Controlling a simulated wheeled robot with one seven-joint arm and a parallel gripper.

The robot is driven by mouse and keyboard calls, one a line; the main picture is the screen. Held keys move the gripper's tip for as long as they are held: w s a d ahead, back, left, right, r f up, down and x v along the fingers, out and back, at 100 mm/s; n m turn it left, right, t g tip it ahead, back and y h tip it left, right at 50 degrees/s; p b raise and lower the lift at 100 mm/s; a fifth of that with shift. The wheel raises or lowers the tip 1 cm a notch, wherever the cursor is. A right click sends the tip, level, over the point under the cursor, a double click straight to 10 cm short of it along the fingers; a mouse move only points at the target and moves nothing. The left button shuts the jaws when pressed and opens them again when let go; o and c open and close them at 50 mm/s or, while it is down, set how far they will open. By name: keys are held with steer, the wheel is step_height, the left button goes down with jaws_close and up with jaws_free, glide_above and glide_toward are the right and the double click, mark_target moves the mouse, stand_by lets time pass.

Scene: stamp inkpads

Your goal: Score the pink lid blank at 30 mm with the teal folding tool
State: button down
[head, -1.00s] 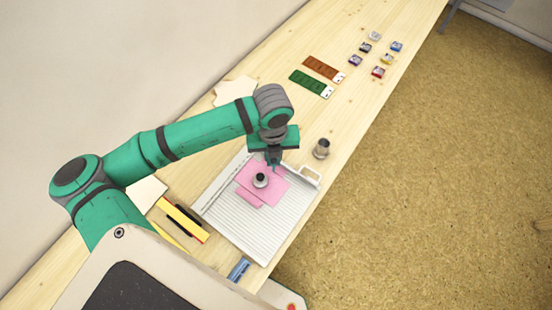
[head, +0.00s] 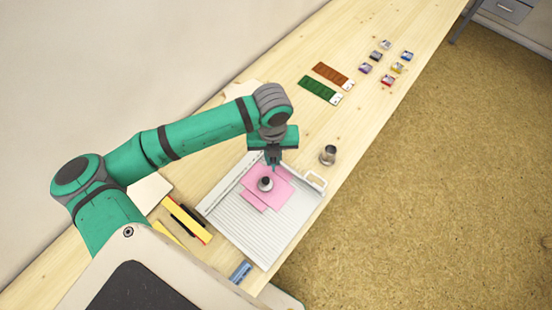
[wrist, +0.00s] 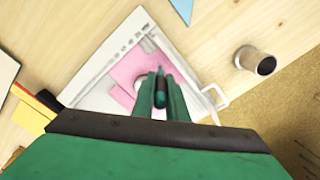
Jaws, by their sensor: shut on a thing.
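The pink lid blank (head: 282,195) lies flat on the white grooved scoring board (head: 235,228). A dark-topped metal weight (head: 265,184) stands on the blank. My gripper (head: 273,160) is above the far edge of the blank, in the head view. In the wrist view my gripper (wrist: 160,98) is shut on the teal folding tool (wrist: 160,88), which points away from the camera. I cannot tell whether its tip touches the blank (wrist: 128,68). My gripper hides part of the weight in the wrist view.
A metal cup-like cylinder (head: 328,155) stands right of the board. Yellow and dark items (head: 187,218) lie at its left, and a blue item (head: 240,270) is near its front corner. Green (head: 320,90) and brown (head: 333,76) strips and several small inkpads (head: 387,80) lie farther back.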

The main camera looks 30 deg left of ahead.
steer(key=shift+a, duration=0.3)
steer(key=shift+w+a, duration=0.1)
steer(key=shift+a, duration=0.75)
steer(key=shift+w+a, duration=0.1)
steer(key=shift+a, duration=0.15)
stand_by(0.4)
steer(key=shift+r, duration=2.5)
steer(key=shift+f, duration=0.15)
